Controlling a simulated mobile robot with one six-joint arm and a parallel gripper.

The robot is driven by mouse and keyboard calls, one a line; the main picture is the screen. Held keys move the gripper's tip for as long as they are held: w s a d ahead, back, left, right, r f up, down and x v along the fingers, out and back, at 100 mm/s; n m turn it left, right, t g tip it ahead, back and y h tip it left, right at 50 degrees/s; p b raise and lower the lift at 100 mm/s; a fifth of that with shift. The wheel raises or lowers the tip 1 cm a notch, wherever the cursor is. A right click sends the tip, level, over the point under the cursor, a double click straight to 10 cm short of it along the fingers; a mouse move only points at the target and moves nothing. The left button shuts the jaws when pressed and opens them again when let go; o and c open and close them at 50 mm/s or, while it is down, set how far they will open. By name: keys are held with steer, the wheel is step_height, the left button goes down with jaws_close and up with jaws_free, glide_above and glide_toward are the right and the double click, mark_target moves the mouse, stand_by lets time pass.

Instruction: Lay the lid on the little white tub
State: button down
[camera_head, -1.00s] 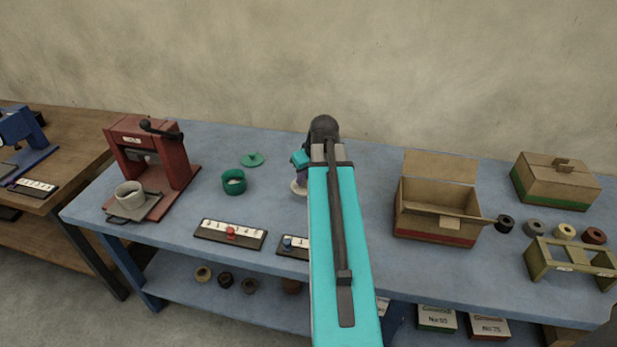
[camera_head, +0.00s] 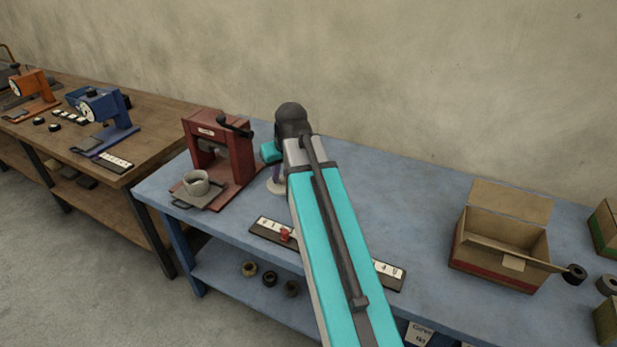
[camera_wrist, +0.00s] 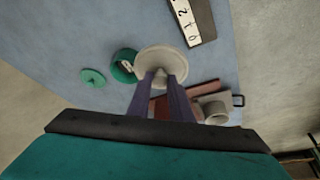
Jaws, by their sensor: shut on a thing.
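The little white tub (camera_head: 195,183) stands open on the grey plate in front of the red press, near the bench's left end. It also shows in the wrist view (camera_wrist: 214,108), right of the fingers. My gripper (camera_wrist: 160,79) is shut on the pale round lid (camera_wrist: 160,58), which appears held above the bench. In the head view, the lid (camera_head: 276,187) peeks out left of my arm, to the right of the press and apart from the tub. My gripper's fingers (camera_head: 276,172) are partly hidden there by my wrist.
The red press (camera_head: 222,150) with its black lever rises right behind the tub. In the wrist view, a green tub (camera_wrist: 124,66) and a green lid (camera_wrist: 93,78) lie left of the held lid. A numbered strip (camera_head: 270,230) lies at the front edge. An open carton (camera_head: 500,245) stands right.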

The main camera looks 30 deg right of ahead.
steer(key=w+a+r, duration=0.1)
steer(key=a+r, duration=0.2)
steer(key=a, duration=0.6)
steer(key=w+a+r, duration=0.1)
steer(key=a+r, duration=0.1)
steer(key=a, duration=0.7)
steer(key=shift+w+r+n, duration=0.15)
steer(key=shift+r+n, duration=0.25)
steer(key=shift+a, duration=0.1)
